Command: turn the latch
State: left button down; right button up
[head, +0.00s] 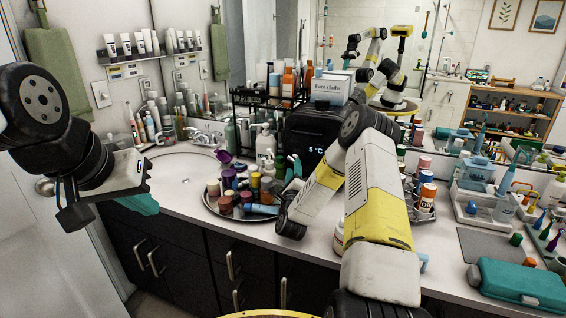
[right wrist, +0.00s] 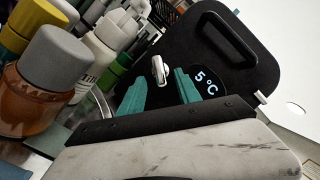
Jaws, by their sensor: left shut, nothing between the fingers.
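The latch (right wrist: 160,70) is a small silver-white piece on the front of a black mini fridge (right wrist: 215,40), beside its lit "5 °C" display. The fridge also shows in the head view (head: 305,135), where my right arm hides part of it and I cannot make out the latch. My right gripper (right wrist: 158,79) is open, its teal fingers apart on either side of the latch in the picture; I cannot tell if they touch it. My left gripper (head: 146,203) is shut and empty, in front of the counter at the left, away from the fridge.
A round tray (head: 212,207) crowded with jars and bottles stands left of the fridge, close to my right gripper. A box of face cloths (head: 330,88) sits on the fridge. A sink (head: 182,172) lies at the left. A teal case (head: 518,284) lies at the right.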

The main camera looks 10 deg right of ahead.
jog(key=x, duration=0.4)
grip_shut()
jog(key=shift+s, duration=0.1)
jog(key=shift+n, duration=0.3)
jog(key=shift+r+n+g+y, duration=0.1)
jog(key=shift+n+g+y, duration=0.4)
jog(key=shift+n, duration=1.05)
jog(key=shift+r+n+g+y, duration=0.1)
jog(key=shift+n+g+y, duration=0.4)
jog(key=shift+n, duration=1.05)
jog(key=shift+h, duration=0.3)
